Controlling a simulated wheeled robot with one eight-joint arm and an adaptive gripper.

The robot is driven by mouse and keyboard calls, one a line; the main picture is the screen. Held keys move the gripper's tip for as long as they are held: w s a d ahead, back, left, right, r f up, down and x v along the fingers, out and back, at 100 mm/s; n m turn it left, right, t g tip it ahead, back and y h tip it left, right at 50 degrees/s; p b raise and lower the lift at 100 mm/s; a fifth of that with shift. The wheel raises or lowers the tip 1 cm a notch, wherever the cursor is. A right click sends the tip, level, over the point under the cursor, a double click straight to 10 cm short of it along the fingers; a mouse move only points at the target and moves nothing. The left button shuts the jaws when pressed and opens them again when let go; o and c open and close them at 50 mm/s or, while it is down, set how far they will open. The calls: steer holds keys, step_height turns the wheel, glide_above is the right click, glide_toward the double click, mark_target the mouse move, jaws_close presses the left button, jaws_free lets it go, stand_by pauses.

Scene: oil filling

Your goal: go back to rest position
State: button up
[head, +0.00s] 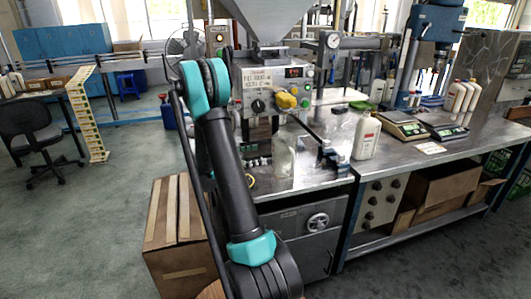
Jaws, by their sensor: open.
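My arm, black with teal joints, rises from the bottom of the head view and bends at an elbow in front of the filling machine. I cannot make out my gripper in this view. The filling machine (262,92) has a steel hopper (262,18) on top and a front panel with knobs and a yellow part. A clear bottle (283,157) stands on the steel bench below it. A white bottle (366,136) with a red-marked label stands upright to the right. My arm hides part of the machine's left side.
Two scales (402,126) and several white bottles (459,97) are on the right-hand bench (455,150). A dark fixture (334,159) sits near the clear bottle. A cardboard box (172,228) stands left of the machine. A black chair (32,135) is farther left, with open floor between.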

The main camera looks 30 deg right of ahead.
steer(key=s+a+n+t+y, duration=0.1)
steer(key=n, duration=0.1)
steer(key=s+a+f+n+t+y, duration=0.1)
steer(key=s+n+y, duration=0.1)
steer(key=n, duration=0.1)
steer(key=s+a+n+t+y, duration=0.1)
steer(key=s+a+n+y, duration=0.1)
steer(key=shift+s+f+n, duration=0.15)
steer(key=shift+f+n, duration=0.15)
steer(key=shift+n, duration=0.1)
steer(key=s+a+n+y, duration=0.1)
steer(key=s+a+f+n+t+y, duration=0.1)
steer(key=s+a, duration=0.1)
steer(key=s+a+f+n+t+y, duration=0.1)
steer(key=a+n+y, duration=0.1)
steer(key=shift+s+a+f, duration=0.15)
steer(key=shift+s+a, duration=0.05)
steer(key=shift+s, duration=0.05)
steer(key=s+a+f+n+t+y, duration=0.1)
steer(key=s+a+n+y, duration=0.3)
steer(key=a, duration=0.5)
steer(key=s+a+f+n+t+y, duration=0.2)
steer(key=s+a+f+n+y, duration=0.1)
steer(key=s+a, duration=0.4)
steer(key=shift+s+a+f+n+y, duration=0.15)
steer(key=shift+a+f+n+y, duration=0.05)
steer(key=shift+a+n+y, duration=0.6)
steer(key=shift+d, duration=0.1)
